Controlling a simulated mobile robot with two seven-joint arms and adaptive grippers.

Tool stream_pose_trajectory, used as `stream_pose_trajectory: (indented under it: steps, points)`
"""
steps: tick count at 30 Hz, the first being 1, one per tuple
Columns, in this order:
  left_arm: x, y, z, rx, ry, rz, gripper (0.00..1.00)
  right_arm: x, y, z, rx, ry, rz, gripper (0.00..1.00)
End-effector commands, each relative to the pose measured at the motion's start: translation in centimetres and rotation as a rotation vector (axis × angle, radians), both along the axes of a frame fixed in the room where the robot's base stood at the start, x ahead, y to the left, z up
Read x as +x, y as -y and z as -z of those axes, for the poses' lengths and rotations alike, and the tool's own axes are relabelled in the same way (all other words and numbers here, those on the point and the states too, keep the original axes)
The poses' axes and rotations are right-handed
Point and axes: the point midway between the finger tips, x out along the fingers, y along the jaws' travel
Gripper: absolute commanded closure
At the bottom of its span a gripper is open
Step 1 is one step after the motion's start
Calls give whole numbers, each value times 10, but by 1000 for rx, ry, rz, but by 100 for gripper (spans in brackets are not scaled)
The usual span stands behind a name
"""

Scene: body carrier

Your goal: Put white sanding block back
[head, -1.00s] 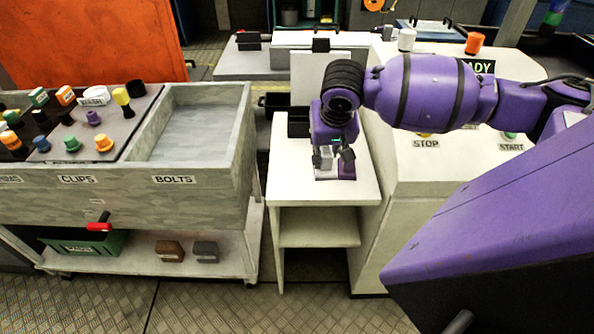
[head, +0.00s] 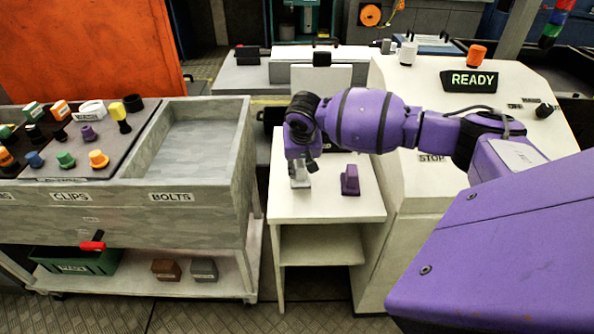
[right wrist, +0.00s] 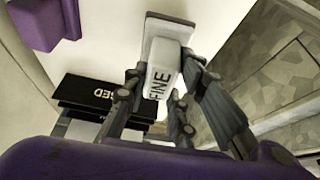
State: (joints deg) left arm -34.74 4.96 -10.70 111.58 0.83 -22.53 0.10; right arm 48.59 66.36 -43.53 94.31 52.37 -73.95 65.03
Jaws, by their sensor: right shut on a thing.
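The white sanding block, lettered FINE (right wrist: 163,75), is between the fingers of my right gripper (right wrist: 158,100) in the right wrist view. A grey plate shows at its far end. In the head view my right gripper (head: 300,172) points down over the left part of the small white table (head: 340,207), with the pale block (head: 299,184) at its tips. I cannot tell whether the block is clear of the tabletop. My left gripper is not in view.
A purple block (head: 350,181) stands on the table, right of the gripper. Left is a grey cart with an empty BOLTS bin (head: 190,140). Its lower shelf holds a green bin (head: 75,262), a brown block (head: 166,270) and a grey block (head: 204,269). A READY console (head: 440,110) stands right.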

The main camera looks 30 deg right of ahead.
Motion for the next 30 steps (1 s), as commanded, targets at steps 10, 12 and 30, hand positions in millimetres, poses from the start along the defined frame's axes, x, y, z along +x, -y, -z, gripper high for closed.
stream_pose_trajectory:
  steps: [10,12,30]
  points:
    - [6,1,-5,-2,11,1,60,9,0,32,0,4,-1,100]
    - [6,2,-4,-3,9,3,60,8,0,33,0,4,-1,100]
    - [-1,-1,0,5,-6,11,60,8,0,35,0,1,0,57]
